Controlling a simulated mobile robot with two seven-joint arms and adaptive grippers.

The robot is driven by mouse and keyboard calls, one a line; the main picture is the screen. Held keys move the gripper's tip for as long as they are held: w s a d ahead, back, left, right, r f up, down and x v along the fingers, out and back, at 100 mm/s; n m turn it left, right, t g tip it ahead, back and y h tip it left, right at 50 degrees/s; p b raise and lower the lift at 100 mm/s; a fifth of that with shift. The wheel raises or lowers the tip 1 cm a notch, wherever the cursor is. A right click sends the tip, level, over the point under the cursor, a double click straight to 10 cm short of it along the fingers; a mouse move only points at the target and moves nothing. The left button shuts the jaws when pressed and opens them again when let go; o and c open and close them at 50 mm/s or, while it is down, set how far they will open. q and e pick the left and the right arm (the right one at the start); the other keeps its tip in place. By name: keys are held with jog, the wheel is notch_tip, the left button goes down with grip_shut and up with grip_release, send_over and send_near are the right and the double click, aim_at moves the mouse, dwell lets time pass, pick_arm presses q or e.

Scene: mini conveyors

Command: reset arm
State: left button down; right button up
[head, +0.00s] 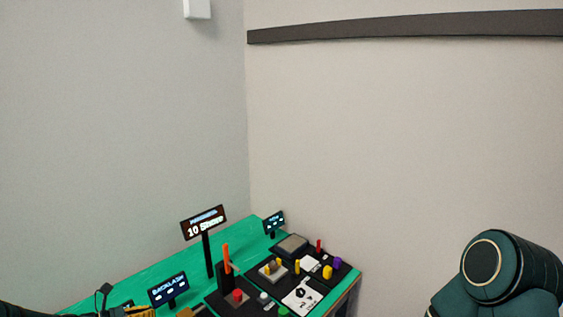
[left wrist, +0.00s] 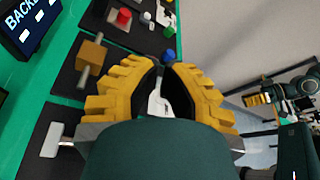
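My left gripper (left wrist: 164,68) fills the middle of the left wrist view, its yellow fingers apart with a narrow gap between the tips. Nothing is clearly held in it. A white lever-like part (left wrist: 157,103) and a blue knob (left wrist: 169,56) show in and beyond the gap; I cannot tell whether the fingers touch them. In the head view only a bit of its yellow fingers (head: 140,312) shows at the bottom edge. A dark green link of my right arm stands at the head view's lower right. Small yellow fingers of my right gripper (left wrist: 284,93) seem to show at the left wrist view's right edge.
A green table (head: 128,272) stands in the wall corner. It carries dark control panels, a red button (head: 237,295), an orange stick (head: 226,258), a "10 ..." sign (head: 204,223) and a BACKLASH display (head: 168,289). The space above the table is clear.

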pick_arm(q)
jog(key=s+d+f+m+g+y, duration=0.3)
jog(key=s+d+f+m+g, duration=0.55)
jog(key=d, duration=0.45)
jog(key=s+d+f+m+t+y, duration=0.2)
jog(key=s+d+f+m+y, duration=0.15)
jog(key=s+d+m, duration=1.4)
jog(key=w+a+f+m+b, duration=0.1)
jog(key=a+f+b, duration=0.1)
jog(key=f+b, duration=0.3)
jog(key=w+a+f+m+b, duration=0.2)
jog(key=f+b, duration=0.3)
jog(key=f, duration=0.1)
jog(key=shift+a+y+b, duration=0.3)
jog(key=shift+a+y, duration=0.05)
jog(key=shift+y, duration=0.1)
pick_arm(e)
notch_tip(320, 180, down, 12)
jog(key=shift+s+a+r, duration=0.25)
jog(key=shift+s, duration=0.05)
